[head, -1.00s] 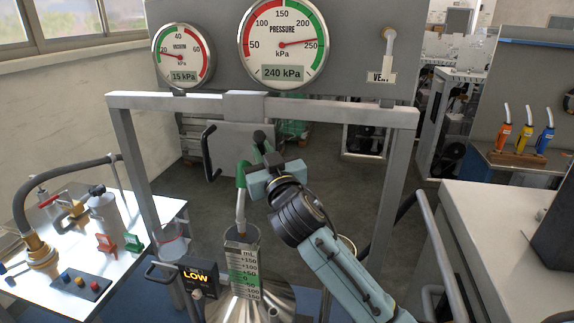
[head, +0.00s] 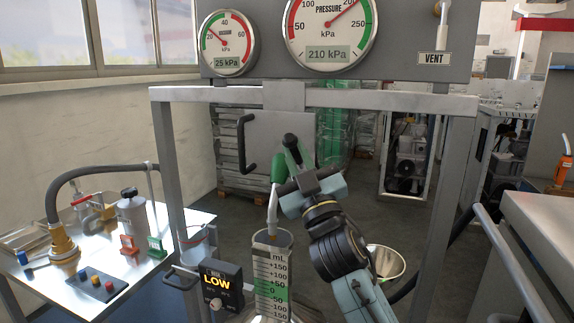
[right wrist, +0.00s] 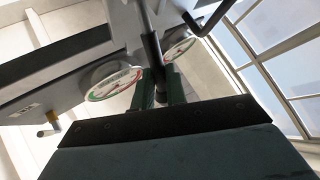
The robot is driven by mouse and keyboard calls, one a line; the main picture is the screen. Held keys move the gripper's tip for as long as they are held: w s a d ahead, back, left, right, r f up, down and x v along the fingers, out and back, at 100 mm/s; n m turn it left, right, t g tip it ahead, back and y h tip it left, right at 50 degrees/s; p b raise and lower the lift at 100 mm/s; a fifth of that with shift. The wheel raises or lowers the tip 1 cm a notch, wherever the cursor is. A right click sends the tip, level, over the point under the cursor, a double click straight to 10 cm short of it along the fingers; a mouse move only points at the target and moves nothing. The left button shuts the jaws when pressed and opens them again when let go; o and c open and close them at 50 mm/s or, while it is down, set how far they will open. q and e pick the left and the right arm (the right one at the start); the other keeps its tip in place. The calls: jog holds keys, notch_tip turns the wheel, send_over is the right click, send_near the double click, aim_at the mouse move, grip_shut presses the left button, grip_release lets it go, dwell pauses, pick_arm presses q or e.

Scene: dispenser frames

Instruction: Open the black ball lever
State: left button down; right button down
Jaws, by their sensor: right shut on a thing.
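The lever's black ball end (head: 290,140) shows in front of the grey plate, just above the fingertips of my right gripper (head: 294,158). The gripper is shut on the lever. In the right wrist view the dark lever rod (right wrist: 151,48) runs down between the two green fingers (right wrist: 160,88). The spout points down into a clear graduated cylinder (head: 272,265). The lever's base is hidden by the gripper. My left gripper is not in view.
The grey frame (head: 390,103) spans above the arm. A pressure gauge (head: 330,28) reads 210 kPa and a vacuum gauge (head: 228,42) 25 kPa. A display (head: 218,285) reads LOW. A side table (head: 190,222) with fittings stands left; a white-topped counter (head: 555,215) stands right.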

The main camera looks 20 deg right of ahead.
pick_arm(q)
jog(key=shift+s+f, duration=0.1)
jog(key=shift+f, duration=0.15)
pick_arm(e)
jog(key=shift+f, duration=0.1)
jog(key=c, duration=1.4)
grip_release()
